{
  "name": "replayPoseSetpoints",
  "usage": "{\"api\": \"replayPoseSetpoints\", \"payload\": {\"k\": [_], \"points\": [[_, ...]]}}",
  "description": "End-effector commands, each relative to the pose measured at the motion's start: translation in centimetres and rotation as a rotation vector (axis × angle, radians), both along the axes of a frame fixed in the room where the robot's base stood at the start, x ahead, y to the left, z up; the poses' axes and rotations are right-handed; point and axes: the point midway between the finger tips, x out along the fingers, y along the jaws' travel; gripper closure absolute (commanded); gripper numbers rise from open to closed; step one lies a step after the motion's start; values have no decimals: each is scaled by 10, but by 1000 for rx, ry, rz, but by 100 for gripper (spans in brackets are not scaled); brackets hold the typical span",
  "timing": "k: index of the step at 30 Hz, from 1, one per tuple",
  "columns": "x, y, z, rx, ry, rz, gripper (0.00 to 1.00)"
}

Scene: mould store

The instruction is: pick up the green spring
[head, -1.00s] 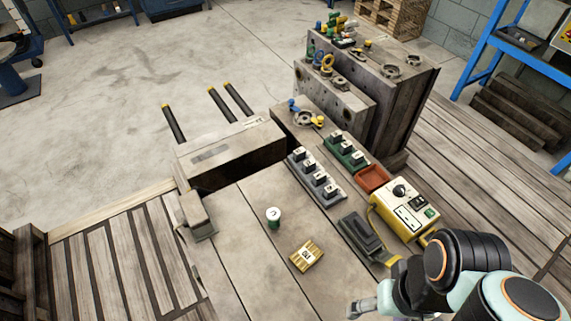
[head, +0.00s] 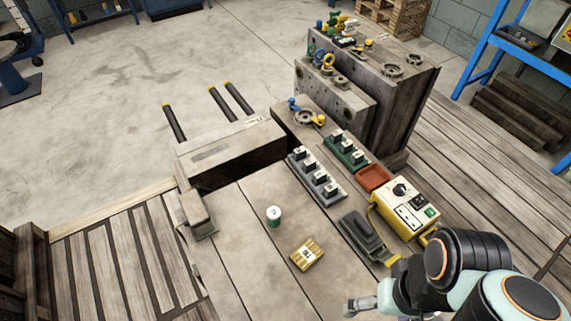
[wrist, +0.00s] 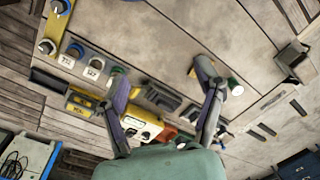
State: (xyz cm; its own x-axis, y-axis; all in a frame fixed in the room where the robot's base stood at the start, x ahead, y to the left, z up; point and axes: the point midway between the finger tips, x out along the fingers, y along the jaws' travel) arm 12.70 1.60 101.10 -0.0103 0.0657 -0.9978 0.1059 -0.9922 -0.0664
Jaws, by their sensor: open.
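A short green cylinder with a pale top (head: 273,216) stands on the bare grey plate; its coils are too small to make out, so I cannot tell if it is the spring. More small green pieces (head: 311,51) sit among blue and yellow ones on the mould block at the back. My gripper (wrist: 163,82) is open and empty in the wrist view, its two fingers spread. A green and white cylinder (wrist: 236,88) shows just right of the right fingertip, apparently beyond it.
A yellow brass-like block with a label (head: 307,254) lies right of the cylinder. The plate around the cylinder is clear.

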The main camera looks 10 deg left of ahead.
Motion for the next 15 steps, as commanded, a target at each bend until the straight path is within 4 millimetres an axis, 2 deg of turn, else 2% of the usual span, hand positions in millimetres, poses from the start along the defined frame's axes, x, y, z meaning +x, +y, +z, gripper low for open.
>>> {"api": "replayPoseSetpoints", "payload": {"k": [5, 8, 10, 12, 15], "points": [[7, 0, 0, 2, -28, -69, 32], [49, -2, 27, 15, -185, -203, 32], [87, -1, 43, 28, -253, -275, 32], [122, 6, 51, 41, -289, -314, 32], [169, 23, 51, 57, -312, -340, 32]]}}
